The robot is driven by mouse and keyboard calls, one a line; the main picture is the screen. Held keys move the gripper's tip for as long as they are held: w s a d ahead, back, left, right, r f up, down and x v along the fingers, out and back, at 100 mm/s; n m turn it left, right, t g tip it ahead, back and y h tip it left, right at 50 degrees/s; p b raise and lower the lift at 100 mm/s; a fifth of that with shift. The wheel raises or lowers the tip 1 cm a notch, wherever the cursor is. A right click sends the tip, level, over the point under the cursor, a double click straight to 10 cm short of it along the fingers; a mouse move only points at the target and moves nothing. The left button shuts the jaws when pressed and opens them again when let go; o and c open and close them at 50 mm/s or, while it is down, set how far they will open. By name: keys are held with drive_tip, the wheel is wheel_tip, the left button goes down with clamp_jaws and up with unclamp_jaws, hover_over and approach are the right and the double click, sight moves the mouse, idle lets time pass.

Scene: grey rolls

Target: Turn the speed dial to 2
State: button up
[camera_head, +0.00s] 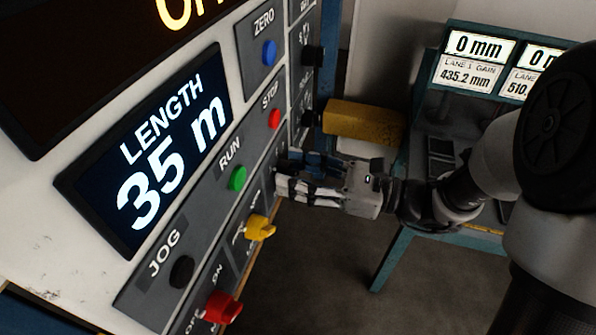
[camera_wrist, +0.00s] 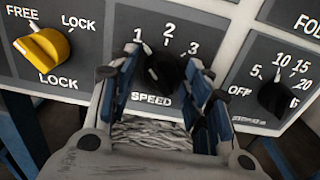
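The black speed dial (camera_wrist: 165,70) sits on the grey panel in the wrist view, above the SPEED label and below the marks 1, 2 and 3. Its upper end leans up and left, toward the 1 mark. My gripper (camera_wrist: 168,85) is open, with one blue-padded finger on each side of the dial. Whether either pad touches the dial I cannot tell. In the head view my gripper (camera_head: 283,172) reaches left to the panel face, and its fingers largely hide the dial.
A yellow FREE/LOCK knob (camera_wrist: 45,50) is left of the dial, and another black dial (camera_wrist: 277,97) is to its right. The head view shows a green RUN button (camera_head: 237,179), a red STOP button (camera_head: 274,118), a red switch (camera_head: 222,307) and a LENGTH display (camera_head: 150,150) reading 35 m.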

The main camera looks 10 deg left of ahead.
drive_tip(key=c, duration=0.8)
drive_tip(key=shift+r+m+p, duration=0.1)
drive_tip(key=shift+m+p, duration=0.2)
drive_tip(key=shift+p, duration=0.35)
drive_tip(key=shift+r+m+p, duration=0.15)
drive_tip(key=shift+m+p, duration=0.45)
drive_tip(key=shift+p, duration=0.5)
drive_tip(key=m+p, duration=0.2)
drive_tip(key=p, duration=0.2)
drive_tip(key=m+p, duration=0.3)
drive_tip(key=p, duration=0.1)
drive_tip(key=shift+m+p, duration=1)
drive_tip(key=shift+p, duration=0.2)
drive_tip(key=shift+f, duration=0.25)
